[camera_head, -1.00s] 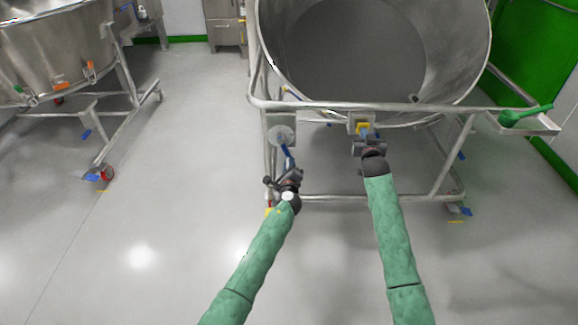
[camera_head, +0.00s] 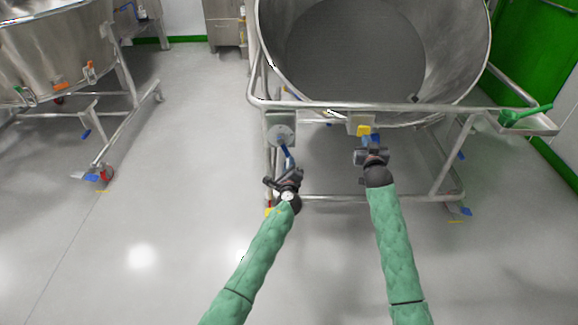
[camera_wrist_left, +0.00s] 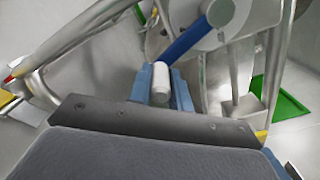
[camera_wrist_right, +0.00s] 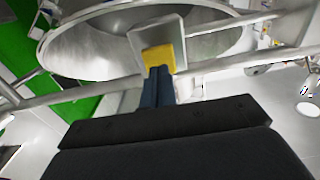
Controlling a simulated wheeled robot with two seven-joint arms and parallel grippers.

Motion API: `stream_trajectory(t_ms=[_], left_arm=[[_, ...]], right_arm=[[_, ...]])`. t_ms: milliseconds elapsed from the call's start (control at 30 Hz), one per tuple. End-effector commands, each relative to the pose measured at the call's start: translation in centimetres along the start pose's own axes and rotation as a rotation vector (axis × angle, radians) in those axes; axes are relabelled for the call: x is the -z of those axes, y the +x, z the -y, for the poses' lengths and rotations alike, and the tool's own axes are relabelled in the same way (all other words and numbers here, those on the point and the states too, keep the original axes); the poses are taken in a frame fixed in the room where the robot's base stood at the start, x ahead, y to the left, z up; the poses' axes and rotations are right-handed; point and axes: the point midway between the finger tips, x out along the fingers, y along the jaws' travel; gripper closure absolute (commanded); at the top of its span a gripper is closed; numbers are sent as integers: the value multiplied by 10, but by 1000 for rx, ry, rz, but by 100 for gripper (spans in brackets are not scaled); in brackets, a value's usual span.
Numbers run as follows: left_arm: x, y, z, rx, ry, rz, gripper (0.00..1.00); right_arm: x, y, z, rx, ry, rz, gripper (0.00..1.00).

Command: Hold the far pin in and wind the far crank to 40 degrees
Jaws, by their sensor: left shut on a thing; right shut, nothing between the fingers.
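The crank is a blue arm (camera_head: 288,155) on a round grey hub (camera_head: 281,133) at the left of the large steel bowl's frame. It slants down and slightly right. My left gripper (camera_head: 287,172) is shut on the crank's white handle (camera_wrist_left: 161,80). The yellow pin head (camera_head: 363,130) sits on a square plate right of the crank; it also shows in the right wrist view (camera_wrist_right: 158,58). My right gripper (camera_head: 374,145) is shut and empty, its blue fingertips just in front of the yellow head. I cannot tell whether they touch it.
The steel bowl (camera_head: 440,55) stands in a tubular frame (camera_head: 345,104) above both grippers. A green scoop (camera_head: 525,113) lies on a shelf at the right. Another steel vessel (camera_head: 50,45) stands at the far left. The floor between the vessels is clear.

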Motion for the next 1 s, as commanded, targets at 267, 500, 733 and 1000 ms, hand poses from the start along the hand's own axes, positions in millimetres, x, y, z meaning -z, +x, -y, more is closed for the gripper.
stream_trajectory(t_ms=[267, 500, 733, 1000], left_arm=[[0, 0, 2, 2, -1, 0, 100], [0, 1, 2, 2, -1, 0, 100], [0, 1, 2, 2, -1, 0, 100], [0, 1, 2, 2, 0, 0, 100]], right_arm=[[-1, -18, 0, 0, 0, 1, 100], [0, -33, 0, 0, 1, 0, 100], [0, -40, 0, 0, 1, 0, 100], [0, -39, 0, 0, 0, 0, 100]])
